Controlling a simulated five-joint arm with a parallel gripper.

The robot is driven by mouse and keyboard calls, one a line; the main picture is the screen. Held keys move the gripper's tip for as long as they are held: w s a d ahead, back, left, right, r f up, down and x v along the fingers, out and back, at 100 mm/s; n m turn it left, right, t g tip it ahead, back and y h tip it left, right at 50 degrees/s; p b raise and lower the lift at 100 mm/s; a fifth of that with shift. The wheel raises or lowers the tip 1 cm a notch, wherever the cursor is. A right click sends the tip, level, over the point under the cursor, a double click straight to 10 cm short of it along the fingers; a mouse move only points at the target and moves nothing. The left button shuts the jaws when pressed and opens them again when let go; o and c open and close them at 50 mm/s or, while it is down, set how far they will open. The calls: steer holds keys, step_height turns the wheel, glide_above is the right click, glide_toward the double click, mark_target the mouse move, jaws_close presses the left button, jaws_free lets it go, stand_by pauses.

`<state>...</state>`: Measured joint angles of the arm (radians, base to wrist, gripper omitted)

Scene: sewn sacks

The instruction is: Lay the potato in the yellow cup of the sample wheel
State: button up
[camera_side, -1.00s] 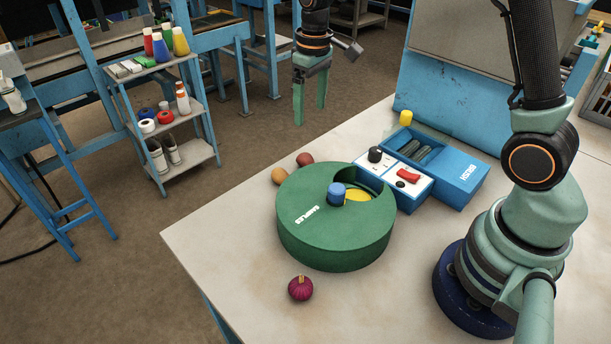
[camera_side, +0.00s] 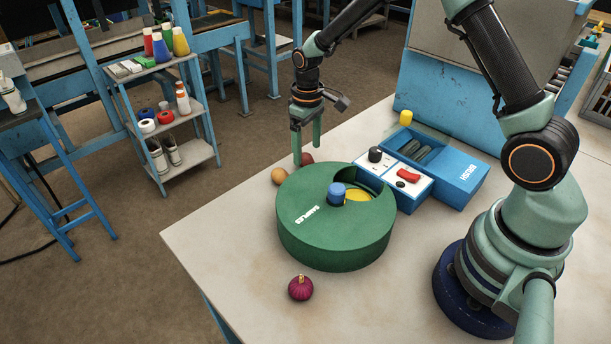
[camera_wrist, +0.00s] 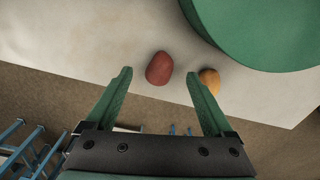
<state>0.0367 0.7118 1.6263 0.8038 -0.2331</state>
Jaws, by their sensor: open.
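A smooth reddish-brown lump (camera_side: 307,158) and a tan-orange lump (camera_side: 280,176) lie on the table behind the sample wheel; I cannot tell for sure which is the potato. The green sample wheel (camera_side: 330,238) has a blue knob on top, and its yellow cup (camera_side: 358,197) shows through the opening in the lid. My gripper (camera_side: 307,154) is open and empty, pointing down over the reddish-brown lump. In the wrist view that lump (camera_wrist: 159,68) sits between my fingertips (camera_wrist: 159,76), apart from both, and the tan-orange lump (camera_wrist: 209,80) is by the right fingertip.
A purple onion-like bulb (camera_side: 300,288) lies in front of the wheel. The table's left edge runs close to the lumps.

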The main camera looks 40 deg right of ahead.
mark_target(307, 156)
steer(key=shift+f, duration=1.55)
steer(key=shift+c, duration=0.4)
jaws_close()
steer(key=shift+r, duration=0.2)
